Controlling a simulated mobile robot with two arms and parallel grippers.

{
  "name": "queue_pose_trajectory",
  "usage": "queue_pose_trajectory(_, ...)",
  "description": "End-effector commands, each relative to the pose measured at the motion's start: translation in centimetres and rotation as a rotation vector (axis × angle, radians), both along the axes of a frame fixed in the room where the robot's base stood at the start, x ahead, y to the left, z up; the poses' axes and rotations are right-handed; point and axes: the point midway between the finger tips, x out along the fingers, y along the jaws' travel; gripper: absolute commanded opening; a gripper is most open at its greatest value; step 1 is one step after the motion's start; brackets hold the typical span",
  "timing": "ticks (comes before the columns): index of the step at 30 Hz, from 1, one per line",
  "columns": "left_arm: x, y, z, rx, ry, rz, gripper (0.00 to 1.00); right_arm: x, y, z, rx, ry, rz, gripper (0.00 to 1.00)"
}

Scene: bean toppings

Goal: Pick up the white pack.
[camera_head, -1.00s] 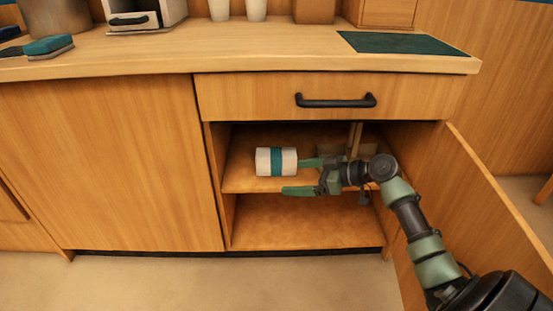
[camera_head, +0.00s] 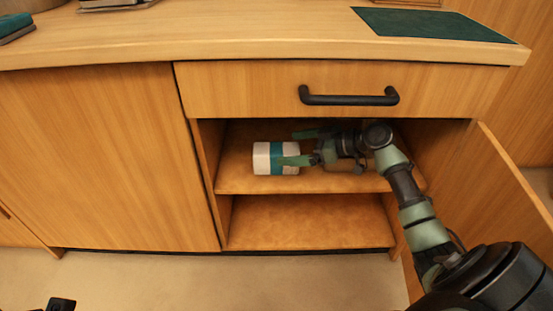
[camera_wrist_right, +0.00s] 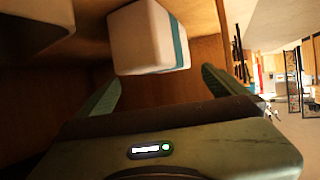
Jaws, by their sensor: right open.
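The white pack (camera_head: 262,158) with a teal band lies on the upper shelf (camera_head: 235,184) of the open cabinet. My right gripper (camera_head: 301,147) is open and reaches in from the right. One green finger overlaps the pack's banded right end in the head view; the other is farther back and higher. In the right wrist view the white pack (camera_wrist_right: 140,38) stands just beyond the fingertips of the right gripper (camera_wrist_right: 160,77), between their lines. I cannot tell whether a finger touches it.
The open door (camera_head: 510,190) stands to the right of my arm. The drawer front with a black handle (camera_head: 348,96) is above the opening. The lower shelf (camera_head: 300,222) is empty. A dark green mat (camera_head: 435,24) lies on the counter.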

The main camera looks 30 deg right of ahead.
Motion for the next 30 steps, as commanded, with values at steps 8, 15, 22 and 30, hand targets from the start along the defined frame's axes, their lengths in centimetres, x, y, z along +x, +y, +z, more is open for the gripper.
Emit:
queue_pose_trajectory(8,0.2,-0.1,0.4,0.003,-0.042,0.002,0.40,2.9,2.1,-1.6,0.001,-0.002,0.000,1.00)
queue_pose_trajectory(15,0.2,-0.2,0.7,0.005,-0.046,0.003,0.40,3.2,2.4,-1.6,0.001,0.001,0.000,1.00)
queue_pose_trajectory(22,0.2,-0.2,0.7,0.004,-0.045,0.003,0.40,3.2,2.4,-1.7,0.000,0.001,0.000,0.50)
queue_pose_trajectory(30,0.2,-0.2,0.7,0.004,-0.045,0.002,0.40,3.2,2.3,-1.7,0.000,0.001,0.000,0.00)
